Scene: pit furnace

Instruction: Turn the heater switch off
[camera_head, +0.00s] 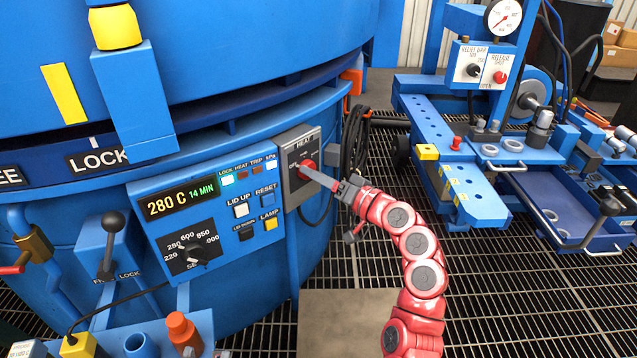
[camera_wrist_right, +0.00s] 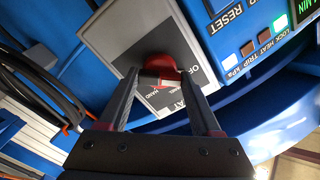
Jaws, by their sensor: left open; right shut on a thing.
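The heater switch is a red knob (camera_head: 306,167) on a grey plate (camera_head: 296,194) marked HEAT, on the right side of the blue furnace panel. An OFF label is on the plate left of the knob. My right gripper (camera_head: 316,176) reaches it from the right and is shut on the knob. In the wrist view the two fingers of my right gripper (camera_wrist_right: 160,80) lie on either side of the red knob (camera_wrist_right: 158,62). Which label the knob points at I cannot tell. My left gripper is not in view.
The panel display (camera_head: 180,200) reads 280 C, 14 MIN, above a temperature dial (camera_head: 195,250). Buttons (camera_head: 241,210) sit left of the HEAT plate. Black cables (camera_head: 355,140) hang right of it. A blue bench with a gauge (camera_head: 503,16) stands right. Grating floor lies between.

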